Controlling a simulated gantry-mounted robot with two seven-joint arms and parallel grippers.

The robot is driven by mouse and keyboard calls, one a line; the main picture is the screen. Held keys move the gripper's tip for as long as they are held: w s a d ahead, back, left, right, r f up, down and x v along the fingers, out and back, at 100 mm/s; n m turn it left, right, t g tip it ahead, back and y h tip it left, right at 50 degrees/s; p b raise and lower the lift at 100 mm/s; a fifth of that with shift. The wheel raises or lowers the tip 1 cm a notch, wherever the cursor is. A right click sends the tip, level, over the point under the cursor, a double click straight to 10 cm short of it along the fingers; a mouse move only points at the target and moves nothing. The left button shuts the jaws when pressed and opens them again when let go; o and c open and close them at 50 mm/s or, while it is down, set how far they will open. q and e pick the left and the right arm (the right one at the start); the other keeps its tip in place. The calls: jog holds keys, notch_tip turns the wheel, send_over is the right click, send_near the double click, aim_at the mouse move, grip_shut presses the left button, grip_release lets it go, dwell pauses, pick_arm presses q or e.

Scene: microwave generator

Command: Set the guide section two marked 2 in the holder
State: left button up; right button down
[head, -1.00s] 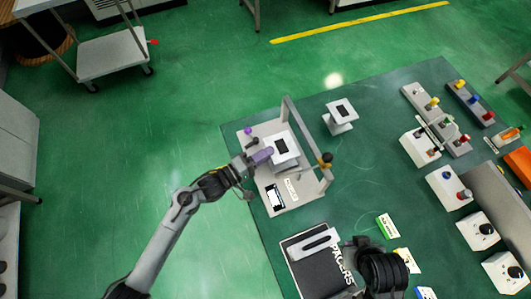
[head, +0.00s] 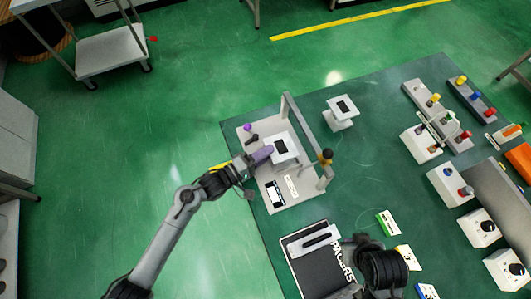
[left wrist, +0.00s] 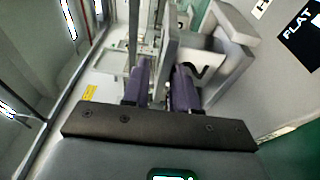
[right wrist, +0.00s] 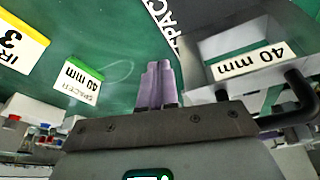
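A white guide section (head: 283,150) with a black mark on top stands in the grey holder (head: 299,203), inside its upright frame. I cannot read its number or tell how fully it is seated. My left gripper (head: 266,153) reaches it from the left. In the left wrist view its purple fingers (left wrist: 163,82) are a little apart with a grey plate between them; whether they press on it is unclear. A second white guide section (head: 341,113) stands on the green table right of the holder. My right gripper (right wrist: 157,82) is shut and empty.
A dark spacer tray (head: 308,272) lies in front of the holder, near my right arm; a 40 mm spacer (right wrist: 240,62) shows close to my right fingers. Boxes with knobs (head: 480,229) fill the right side. The table behind the holder is clear.

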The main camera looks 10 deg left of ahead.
pick_arm(q)
jog(key=shift+o, duration=0.8)
jog(key=shift+f, duration=0.15)
jog(key=shift+s+a, duration=0.1)
